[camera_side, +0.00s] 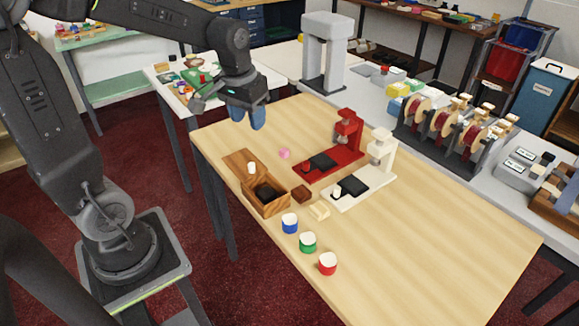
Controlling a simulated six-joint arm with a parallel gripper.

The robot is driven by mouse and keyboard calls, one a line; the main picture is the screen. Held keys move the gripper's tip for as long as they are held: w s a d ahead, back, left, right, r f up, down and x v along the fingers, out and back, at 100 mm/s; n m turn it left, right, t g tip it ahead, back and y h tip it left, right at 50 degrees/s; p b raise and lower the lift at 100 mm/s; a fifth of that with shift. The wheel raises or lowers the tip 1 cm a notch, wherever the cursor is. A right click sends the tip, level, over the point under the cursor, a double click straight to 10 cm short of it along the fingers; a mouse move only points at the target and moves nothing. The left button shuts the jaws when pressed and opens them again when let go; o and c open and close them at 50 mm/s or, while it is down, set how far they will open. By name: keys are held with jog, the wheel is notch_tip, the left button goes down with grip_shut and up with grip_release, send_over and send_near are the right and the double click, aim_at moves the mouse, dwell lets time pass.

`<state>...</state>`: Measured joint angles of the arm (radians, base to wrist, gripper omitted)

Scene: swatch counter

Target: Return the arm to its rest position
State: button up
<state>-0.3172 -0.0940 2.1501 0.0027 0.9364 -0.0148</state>
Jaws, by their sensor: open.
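My gripper (248,118) hangs above the far left end of the wooden table (420,235), with its blue fingertips pointing down. It is open and nothing shows between the fingers. It is apart from everything on the table. My dark arm reaches in from the upper left, bent at the elbow, from its base on a stand at the lower left.
The table's right part is clear.

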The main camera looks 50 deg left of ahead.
jog(key=s+d+r+m+t, duration=0.3)
jog(key=s+d+r+t, duration=0.1)
jog(key=s+d, duration=0.6)
jog(key=shift+s+d+r+m+h, duration=0.15)
jog(key=shift+s+r+m+h, duration=0.2)
jog(key=shift+s, duration=0.45)
